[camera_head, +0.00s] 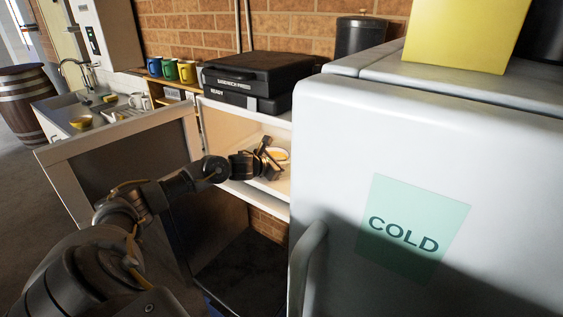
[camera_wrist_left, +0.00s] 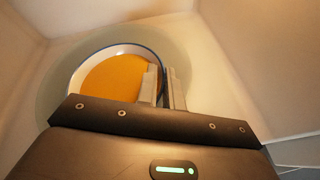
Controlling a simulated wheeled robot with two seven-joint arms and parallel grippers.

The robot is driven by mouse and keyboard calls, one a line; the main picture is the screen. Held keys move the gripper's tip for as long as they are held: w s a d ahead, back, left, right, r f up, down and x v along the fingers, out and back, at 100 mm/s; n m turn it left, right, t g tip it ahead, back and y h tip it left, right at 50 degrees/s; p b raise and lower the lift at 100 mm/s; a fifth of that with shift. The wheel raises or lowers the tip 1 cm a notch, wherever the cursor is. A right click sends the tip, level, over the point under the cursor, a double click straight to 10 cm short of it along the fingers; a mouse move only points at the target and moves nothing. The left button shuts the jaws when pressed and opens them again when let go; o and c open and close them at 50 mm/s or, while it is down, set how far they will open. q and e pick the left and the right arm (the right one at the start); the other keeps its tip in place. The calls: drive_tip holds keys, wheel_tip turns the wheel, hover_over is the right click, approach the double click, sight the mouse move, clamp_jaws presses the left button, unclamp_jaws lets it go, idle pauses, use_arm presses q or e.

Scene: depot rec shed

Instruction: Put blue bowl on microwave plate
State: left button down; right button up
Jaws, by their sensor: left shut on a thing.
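The blue bowl (camera_wrist_left: 108,76), with a blue outer rim and an orange inside, is in the open microwave (camera_head: 262,198). In the left wrist view the bowl is over the round, pale greenish microwave plate (camera_wrist_left: 49,90). I cannot tell whether its base touches the plate. My left gripper (camera_head: 271,156) reaches into the microwave. Its fingers (camera_wrist_left: 164,76) are shut on the right side of the bowl's rim. The gripper body hides the near part of the bowl and plate. My right gripper is not in view.
The microwave door (camera_head: 125,165) stands open to the left. A black sandwich press (camera_head: 255,75) sits on top. A white fridge (camera_head: 400,170) marked COLD stands close on the right. Several mugs (camera_head: 170,70) and a sink (camera_head: 65,105) are at the back left.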

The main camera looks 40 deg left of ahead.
use_arm(q)
drive_tip(key=c, duration=1.5)
unclamp_jaws()
drive_tip(key=shift+s+r, duration=0.1)
drive_tip(key=shift+s, duration=0.45)
drive_tip(key=shift+b+v, duration=1.9)
drive_tip(key=shift+v, duration=3.5)
drive_tip(key=shift+r, duration=0.1)
